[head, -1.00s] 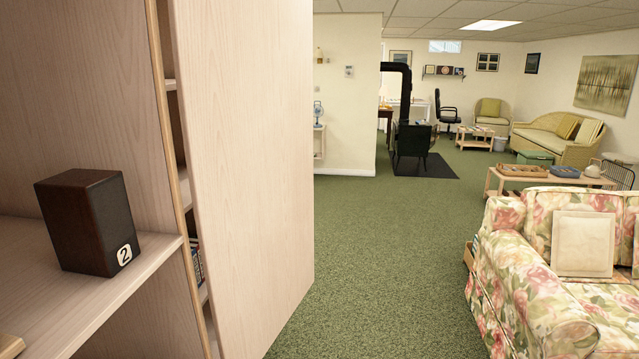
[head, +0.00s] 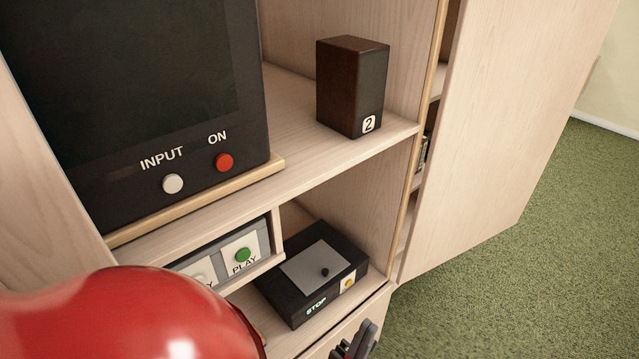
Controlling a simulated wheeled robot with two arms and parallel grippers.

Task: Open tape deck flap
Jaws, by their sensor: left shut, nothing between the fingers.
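The black tape deck (head: 314,274) sits on the lower shelf of the cabinet, right of centre. My left gripper (head: 362,342) shows at the bottom edge, below and in front of the deck. It is shut and empty, apart from the flap, and partly cut off by the frame. My right gripper is not in view.
A grey unit with a green PLAY button (head: 243,254) is left of the deck, partly hidden. Above is a dark screen unit (head: 120,100) and speaker 2 (head: 352,88). The open cabinet door (head: 500,130) stands at right. Green carpet (head: 540,240) is clear beyond it.

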